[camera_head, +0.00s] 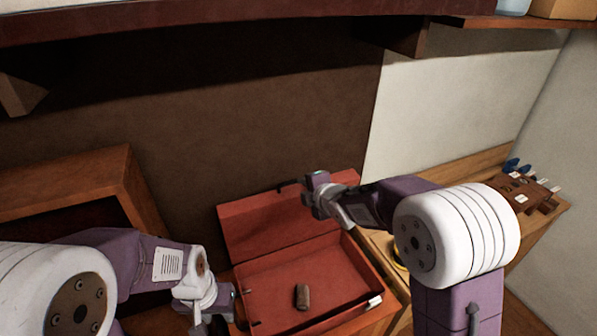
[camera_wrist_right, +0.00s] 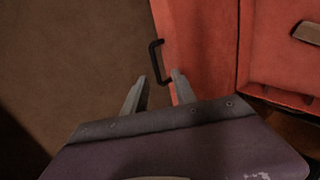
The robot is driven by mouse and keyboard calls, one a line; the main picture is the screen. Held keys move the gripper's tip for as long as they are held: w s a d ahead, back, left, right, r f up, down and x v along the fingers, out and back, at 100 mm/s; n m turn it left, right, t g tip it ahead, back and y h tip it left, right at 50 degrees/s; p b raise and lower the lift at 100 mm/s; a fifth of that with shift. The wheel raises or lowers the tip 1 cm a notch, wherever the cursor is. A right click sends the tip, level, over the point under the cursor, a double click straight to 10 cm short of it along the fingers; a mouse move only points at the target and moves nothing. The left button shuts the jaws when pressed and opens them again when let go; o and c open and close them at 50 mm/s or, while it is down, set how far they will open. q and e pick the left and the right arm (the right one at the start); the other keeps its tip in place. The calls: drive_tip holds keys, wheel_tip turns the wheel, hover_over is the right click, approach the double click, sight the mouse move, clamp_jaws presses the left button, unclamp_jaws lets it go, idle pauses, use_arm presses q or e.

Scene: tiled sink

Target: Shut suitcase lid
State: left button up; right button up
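The red suitcase (camera_head: 262,272) stands open, its lid (camera_head: 262,228) tilted up at the back near the dark wall. A black handle (camera_wrist_right: 153,62) on the lid's edge shows in the right wrist view. My right gripper (camera_head: 311,188) is at the lid's upper part. In the wrist view its two fingers (camera_wrist_right: 159,76) are apart, with the handle's lower end between the tips; contact cannot be told. My left gripper (camera_head: 228,301) is low at the suitcase's left side; its fingers are not clear.
A brown roll-shaped object (camera_head: 302,297) lies in the suitcase; it also shows in the wrist view (camera_wrist_right: 308,33). A wooden cabinet (camera_head: 85,180) stands left. A wooden counter (camera_head: 480,172) at right bears a brown rack (camera_head: 528,190). A shelf (camera_head: 250,12) hangs above.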

sight(294, 182)
drive_tip(key=x, duration=1)
drive_tip(key=shift+w+a+r, duration=0.15)
drive_tip(key=shift+a+r, duration=0.15)
drive_tip(key=shift+r, duration=0.1)
drive_tip(key=shift+f, duration=0.1)
drive_tip(key=shift+f, duration=0.1)
clamp_jaws()
drive_tip(key=shift+f, duration=0.1)
idle(0.7)
